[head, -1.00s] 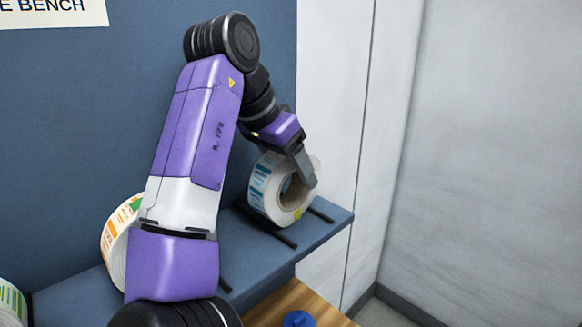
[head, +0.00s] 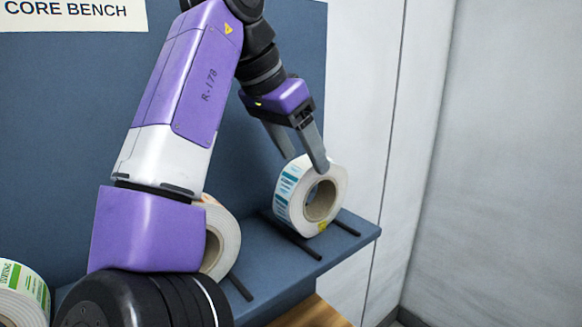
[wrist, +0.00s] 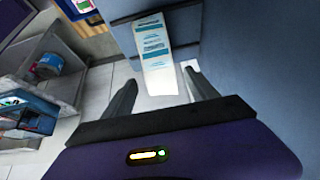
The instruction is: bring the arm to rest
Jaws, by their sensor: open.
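My gripper (head: 302,165) is open, its two grey fingers spread at the top of a label roll (head: 335,188) with teal print and a brown core. The roll stands upright on the blue shelf (head: 335,258) between two dark rails. In the head view the near fingertip overlaps the roll's upper edge; I cannot tell whether it touches.
A second label roll (head: 222,238) stands further left on the shelf, partly behind my arm. A green-printed roll (head: 22,295) is at the lower left. A blue back panel (head: 60,130) rises behind my arm. The right side, before the pale wall (head: 490,120), is free.

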